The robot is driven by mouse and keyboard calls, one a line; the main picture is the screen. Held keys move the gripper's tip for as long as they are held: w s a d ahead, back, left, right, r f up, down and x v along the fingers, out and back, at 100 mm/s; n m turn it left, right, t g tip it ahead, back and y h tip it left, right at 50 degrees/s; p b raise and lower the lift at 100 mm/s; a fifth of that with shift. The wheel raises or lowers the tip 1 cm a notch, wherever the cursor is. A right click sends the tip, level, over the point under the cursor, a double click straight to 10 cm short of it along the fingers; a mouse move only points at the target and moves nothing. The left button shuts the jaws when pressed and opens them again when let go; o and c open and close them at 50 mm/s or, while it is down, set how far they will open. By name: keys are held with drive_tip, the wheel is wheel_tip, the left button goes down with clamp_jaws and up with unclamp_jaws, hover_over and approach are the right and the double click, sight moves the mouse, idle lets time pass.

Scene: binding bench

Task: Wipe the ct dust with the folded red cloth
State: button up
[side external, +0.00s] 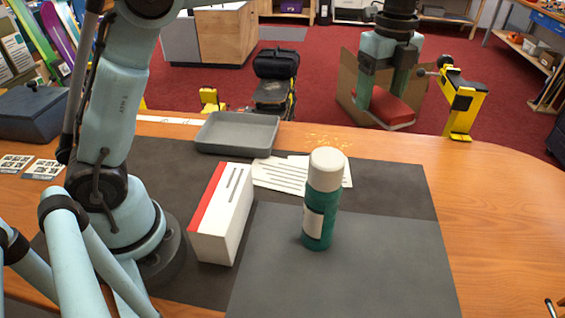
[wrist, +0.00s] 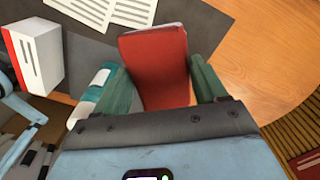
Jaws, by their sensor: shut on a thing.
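My gripper (side external: 383,92) is at the upper right of the side view, shut on the folded red cloth (side external: 386,107). The cloth has a pale underside edge and appears held in the air past the bench's far edge in the picture; its height is hard to judge. In the wrist view the cloth (wrist: 155,65) sits between the two green fingers (wrist: 160,88). The dust (side external: 328,141) is a thin scatter of golden specks on the wood near the far edge, left of the cloth. I cannot make out the dust in the wrist view.
A green bottle (side external: 320,215) with a pale cap stands upright on the grey mat (side external: 350,275). A white and red box (side external: 225,215), printed sheets (side external: 280,175) and a grey tray (side external: 237,133) are left of it. The right wood (side external: 500,220) is clear.

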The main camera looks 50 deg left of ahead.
drive_tip(key=w+a+f+n, duration=0.1)
drive_tip(key=w+a+f, duration=0.5)
drive_tip(key=n, duration=0.1)
approach(352, 141)
drive_tip(key=shift+d+f, duration=0.15)
drive_tip(key=shift+f, duration=2.4)
drive_tip(key=shift+s+a+f, duration=0.3)
drive_tip(key=shift+a+f, duration=0.05)
drive_tip(key=shift+f, duration=0.3)
drive_tip(key=shift+s+a, duration=4.5)
drive_tip(key=shift+s, duration=0.05)
drive_tip(key=shift+w+d, duration=4.8)
wheel_tip(352, 141, up, 8)
